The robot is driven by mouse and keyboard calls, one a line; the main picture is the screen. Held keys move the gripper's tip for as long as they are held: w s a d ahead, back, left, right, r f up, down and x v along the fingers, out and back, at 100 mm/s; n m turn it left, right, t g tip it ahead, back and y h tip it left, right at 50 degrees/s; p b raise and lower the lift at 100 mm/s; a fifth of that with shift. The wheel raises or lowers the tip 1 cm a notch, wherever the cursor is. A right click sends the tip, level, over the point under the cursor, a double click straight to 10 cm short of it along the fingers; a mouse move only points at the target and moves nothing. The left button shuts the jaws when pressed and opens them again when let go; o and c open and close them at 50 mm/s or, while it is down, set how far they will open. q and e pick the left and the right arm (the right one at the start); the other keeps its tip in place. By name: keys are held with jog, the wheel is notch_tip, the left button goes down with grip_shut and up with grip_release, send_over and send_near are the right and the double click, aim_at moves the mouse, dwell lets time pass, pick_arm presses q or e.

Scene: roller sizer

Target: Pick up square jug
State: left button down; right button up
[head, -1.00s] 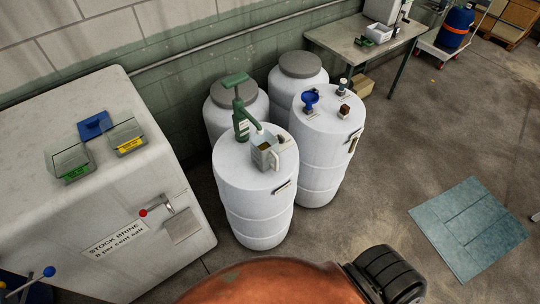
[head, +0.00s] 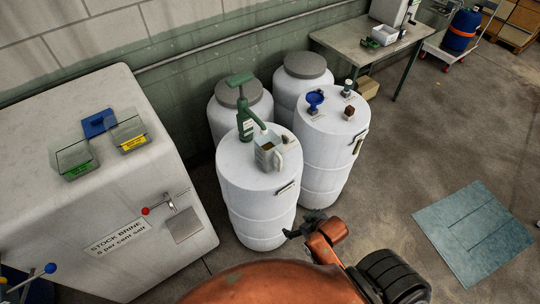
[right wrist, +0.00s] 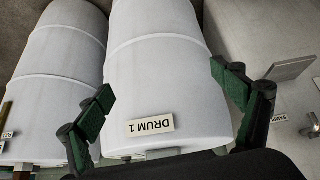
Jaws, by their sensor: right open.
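The square jug (head: 268,155) is grey and clear-sided with a pale handle on its right. It stands upright on top of the front white drum (head: 258,205), under the spout of a green hand pump (head: 243,115). My right gripper (head: 295,230) is low beside that drum's lower right side, well below the jug and apart from it. In the right wrist view my gripper (right wrist: 165,100) has its green-padded fingers spread wide and empty, facing the drum labelled DRUM 1 (right wrist: 165,60). The jug cannot be made out there. My left gripper is not in view.
A second white drum (head: 328,150) stands close on the right, with a blue funnel (head: 315,99) and small items on top. Two grey-lidded drums stand behind. The white brine tank (head: 60,235) is at left. The floor to the right is clear around a blue-grey mat (head: 475,235).

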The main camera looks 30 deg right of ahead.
aim_at(275, 150)
jog(key=w+d+r+t, duration=0.1)
jog(key=w+r+t, duration=0.2)
jog(key=w+r, duration=0.2)
jog(key=w+d+r+t+y, duration=0.1)
jog(key=w+d+r+t, duration=0.1)
jog(key=w+r+t, duration=0.2)
jog(key=w+d+r+t, duration=0.1)
jog(key=w+r+t, duration=0.3)
jog(key=w+r, duration=0.4)
jog(key=shift+w+d+r, duration=0.1)
jog(key=shift+w+d, duration=0.05)
jog(key=shift+w, duration=0.7)
jog(key=shift+w+d, duration=0.1)
jog(key=shift+w, duration=0.7)
jog(key=shift+w+r, duration=0.1)
jog(key=shift+w, duration=0.25)
jog(key=w, duration=0.3)
jog(key=w+a, duration=0.1)
jog(key=w, duration=0.2)
jog(key=shift+a+p, duration=0.1)
jog(key=shift+p, duration=0.25)
jog(key=shift+w, duration=0.4)
jog(key=c, duration=2.1)
jog(key=shift+c, duration=0.4)
